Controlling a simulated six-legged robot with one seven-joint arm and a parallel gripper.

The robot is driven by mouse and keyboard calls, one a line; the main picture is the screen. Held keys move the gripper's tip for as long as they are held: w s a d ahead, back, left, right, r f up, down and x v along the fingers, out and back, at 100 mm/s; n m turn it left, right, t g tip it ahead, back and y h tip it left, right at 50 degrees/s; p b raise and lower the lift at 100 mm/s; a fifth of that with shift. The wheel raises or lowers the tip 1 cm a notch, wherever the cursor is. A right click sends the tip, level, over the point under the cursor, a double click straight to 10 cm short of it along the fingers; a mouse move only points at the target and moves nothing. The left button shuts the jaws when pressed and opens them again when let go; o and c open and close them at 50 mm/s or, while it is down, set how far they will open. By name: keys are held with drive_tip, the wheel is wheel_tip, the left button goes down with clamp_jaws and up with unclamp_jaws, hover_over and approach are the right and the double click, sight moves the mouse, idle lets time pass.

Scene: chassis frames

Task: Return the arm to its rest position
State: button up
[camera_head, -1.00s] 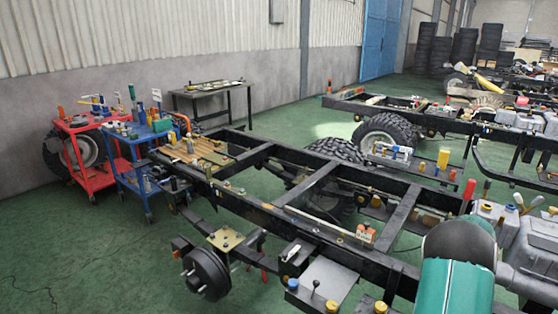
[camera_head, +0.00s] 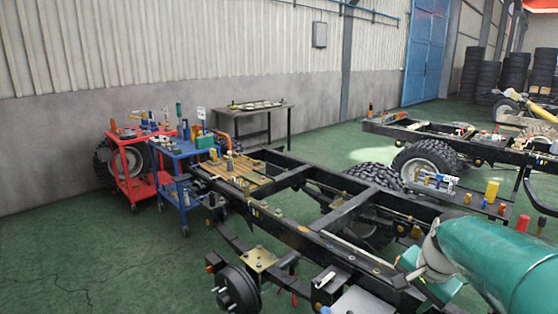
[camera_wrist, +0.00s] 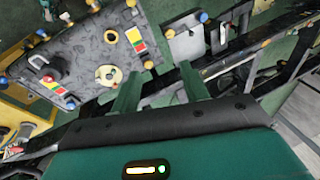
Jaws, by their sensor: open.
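My gripper (camera_wrist: 157,82) shows in the wrist view as two green fingers set apart with nothing between them. Below and past the fingers lie a grey textured plate (camera_wrist: 85,68) with knobs and coloured labels, and dark chassis rails (camera_wrist: 262,40). I cannot tell the distance to them. In the head view, part of my teal arm (camera_head: 510,262) shows at the lower right, over the chassis frame (camera_head: 345,212). The gripper itself is out of that view.
A red cart (camera_head: 134,181) and a blue cart (camera_head: 179,152) with tools stand left of the chassis. A metal table (camera_head: 262,107) stands by the wall. A wheel hub (camera_head: 237,290) sits low at the front. Green floor (camera_head: 80,255) is clear at left.

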drive_tip(key=s+a+r+n+t, duration=0.2)
drive_tip(key=s+a+n, duration=0.9)
drive_tip(key=s+a, duration=0.3)
drive_tip(key=shift+a+r, duration=0.15)
drive_tip(key=shift+a, duration=0.15)
drive_tip(key=shift+s, duration=0.1)
drive_tip(key=shift+c, duration=1)
drive_tip(key=shift+d, duration=0.2)
